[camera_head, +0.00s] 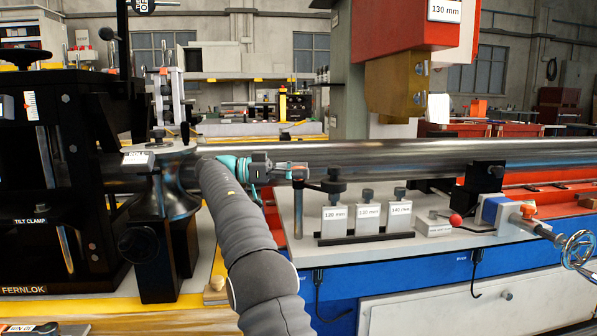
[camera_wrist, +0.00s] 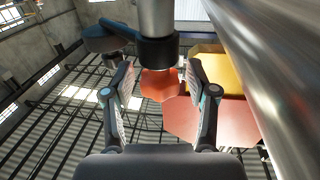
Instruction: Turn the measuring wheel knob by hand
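My gripper (camera_head: 300,172) points right along the tube, close to the post's top. In the wrist view its fingers (camera_wrist: 163,90) are spread with nothing held between them. I cannot tell which round part is the measuring wheel, nor see contact with the knob.
A red-and-gold machine head (camera_head: 405,80) hangs above the tube. A black clamp frame (camera_head: 50,180) is at left. A vise with a handwheel (camera_head: 577,248) is at far right.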

